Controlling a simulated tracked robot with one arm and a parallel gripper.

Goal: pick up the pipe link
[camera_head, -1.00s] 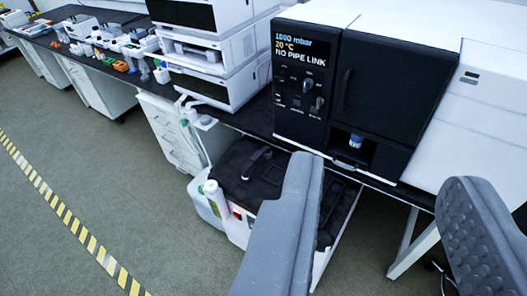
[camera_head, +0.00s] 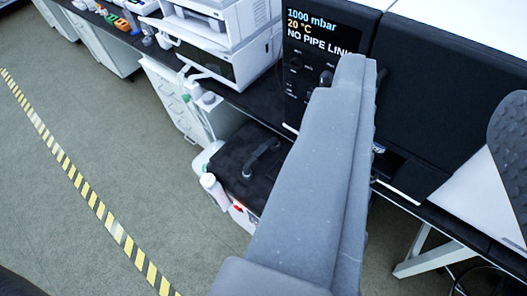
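My gripper (camera_head: 436,92) is open, its two grey fingers wide apart with nothing between them. The left finger crosses the middle of the view and the right finger is cut off by the right edge. A dark curved piece (camera_head: 262,158), possibly the pipe link, lies on the black top of a low white unit (camera_head: 238,216) under the bench. It is left of my left finger and apart from it. The black-fronted instrument (camera_head: 440,90) has a display reading "1000 mbar, 20 °C, NO PIPE LINK" (camera_head: 318,32). My left finger hides part of its front and recess.
White stacked instruments (camera_head: 222,50) stand on the black bench left of the display. A white bottle (camera_head: 213,190) stands at the low unit's left side. White drawers (camera_head: 172,100) are under the bench. The floor (camera_head: 130,160) at left is clear, with yellow-black tape (camera_head: 98,207).

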